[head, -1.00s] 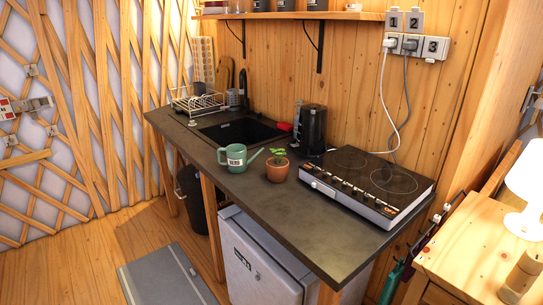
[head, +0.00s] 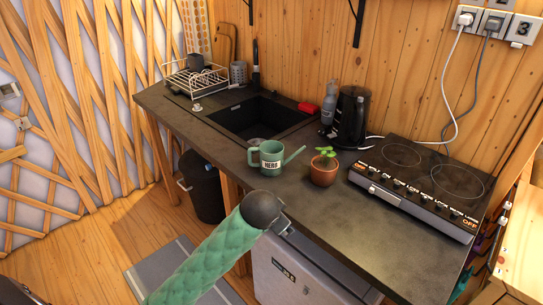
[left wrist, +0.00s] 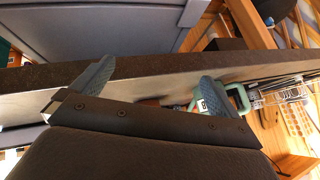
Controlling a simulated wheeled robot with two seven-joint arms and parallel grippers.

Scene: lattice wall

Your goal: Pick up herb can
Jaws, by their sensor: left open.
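The herb can (head: 270,165) is a green watering can with a white HERB label, a handle on its left and a spout to the right. It stands upright on the dark counter (head: 385,235), near the front edge. My left gripper (head: 285,230) is in front of and below the can, by the counter's front edge, apart from it. In the left wrist view the two fingers of my left gripper (left wrist: 158,76) are spread with nothing between them. Part of the green can (left wrist: 238,98) shows there beyond the right finger. My right gripper is not in view.
A potted plant (head: 323,170) stands just right of the can's spout. A cooktop (head: 420,185), a black kettle (head: 351,115) and a sink (head: 255,118) are farther around. A cabinet (head: 300,275) is under the counter. The counter left of the can is mostly clear.

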